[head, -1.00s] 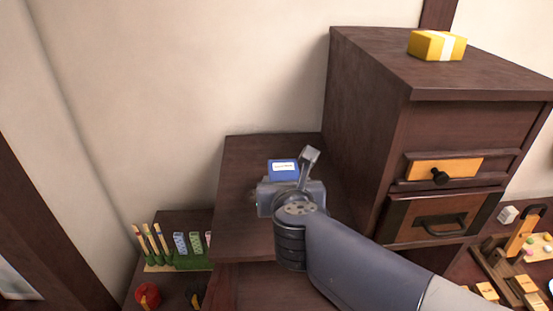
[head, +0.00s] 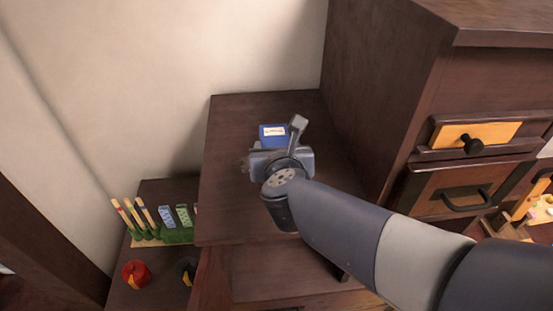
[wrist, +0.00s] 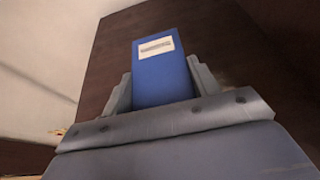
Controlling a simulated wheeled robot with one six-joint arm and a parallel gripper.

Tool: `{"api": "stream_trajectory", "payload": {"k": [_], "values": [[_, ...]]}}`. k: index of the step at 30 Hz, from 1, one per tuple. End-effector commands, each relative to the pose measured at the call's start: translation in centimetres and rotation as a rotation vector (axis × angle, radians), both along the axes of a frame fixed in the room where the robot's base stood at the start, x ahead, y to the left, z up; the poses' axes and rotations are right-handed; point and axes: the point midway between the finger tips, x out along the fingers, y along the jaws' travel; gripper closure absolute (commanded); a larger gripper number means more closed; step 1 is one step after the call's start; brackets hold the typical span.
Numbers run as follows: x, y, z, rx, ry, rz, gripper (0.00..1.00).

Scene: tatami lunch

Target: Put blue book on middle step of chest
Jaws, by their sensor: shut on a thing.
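The blue book (head: 272,133) with a white label is held in my gripper (head: 277,150), which is over the middle step of the chest (head: 240,205). In the wrist view the blue book (wrist: 163,80) stands out between the two grey fingers of my gripper (wrist: 163,88), with its label toward the camera. The fingers touch its sides. The middle step is a bare dark wood surface below and around the book. I cannot tell whether the book touches it.
The taller chest part (head: 390,90) rises on the right, with a yellow-fronted drawer (head: 474,135) on its front. The lower step at left bears a red round thing (head: 136,273) and a green stand (head: 178,235) with patterned pieces. The wall is behind.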

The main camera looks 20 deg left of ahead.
Motion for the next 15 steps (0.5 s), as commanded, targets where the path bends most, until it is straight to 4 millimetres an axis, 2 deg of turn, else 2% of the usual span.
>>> {"api": "stream_trajectory", "payload": {"k": [1, 4, 15], "values": [[0.0, 0.0, -1.3, -0.005, 0.001, -0.001, 0.68], [0.0, 0.0, -2.3, -0.002, 0.001, -0.001, 0.68], [0.0, 0.0, -2.6, 0.000, 0.000, 0.000, 0.68]]}}
